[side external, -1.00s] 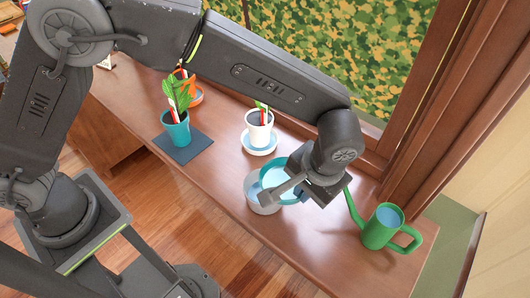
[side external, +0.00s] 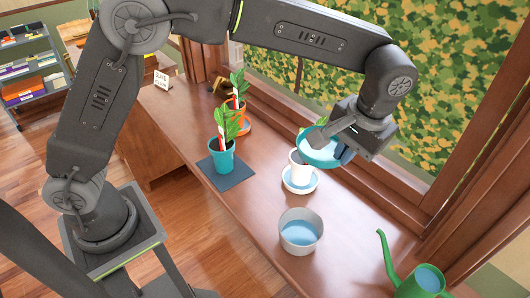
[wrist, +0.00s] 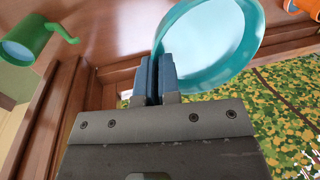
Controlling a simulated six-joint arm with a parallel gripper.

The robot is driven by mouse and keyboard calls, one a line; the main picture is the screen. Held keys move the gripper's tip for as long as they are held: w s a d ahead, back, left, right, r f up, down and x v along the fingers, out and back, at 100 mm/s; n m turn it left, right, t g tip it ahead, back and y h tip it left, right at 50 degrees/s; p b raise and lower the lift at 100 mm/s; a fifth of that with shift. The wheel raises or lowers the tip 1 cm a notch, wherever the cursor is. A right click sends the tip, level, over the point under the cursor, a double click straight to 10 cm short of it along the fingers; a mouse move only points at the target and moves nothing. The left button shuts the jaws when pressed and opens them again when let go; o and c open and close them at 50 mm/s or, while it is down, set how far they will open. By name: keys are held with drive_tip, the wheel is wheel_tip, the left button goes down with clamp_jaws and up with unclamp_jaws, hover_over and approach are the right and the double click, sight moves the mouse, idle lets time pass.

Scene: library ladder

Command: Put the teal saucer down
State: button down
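The teal saucer (side external: 321,148) is a shallow round dish with a raised rim, held up in the air over the white pot. My gripper (side external: 343,146) is shut on its rim, and the saucer appears tilted. In the wrist view the blue finger pads (wrist: 157,78) pinch the rim of the saucer (wrist: 247,60), whose pale inside shows. The saucer partly hides the white pot (side external: 299,165), which stands on a white saucer (side external: 300,186) on the wooden counter.
A grey bowl of water (side external: 301,232) stands nearer. A green watering can (side external: 420,281) is at the lower right, also in the wrist view (wrist: 30,36). The window frame (side external: 385,195) borders the counter.

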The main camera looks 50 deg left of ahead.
drive_tip(key=w+a+n, duration=0.2)
drive_tip(key=w+a, duration=0.4)
drive_tip(key=a, duration=0.6)
drive_tip(key=n+g, duration=0.1)
drive_tip(key=n, duration=0.2)
hover_over(277, 155)
drive_tip(key=f, duration=1.8)
drive_tip(key=shift+w+d+f, duration=0.15)
drive_tip(key=shift+d+f, duration=0.1)
drive_tip(key=shift+d, duration=0.15)
drive_tip(key=shift+d+x, duration=0.2)
drive_tip(key=shift+x, duration=0.8)
drive_tip(key=shift+d+x, duration=0.2)
drive_tip(key=shift+x, duration=0.85)
drive_tip(key=shift+w+f, duration=0.2)
drive_tip(key=shift+f, duration=0.05)
drive_tip(key=c, duration=1.8)
unclamp_jaws()
drive_tip(key=o, duration=0.5)
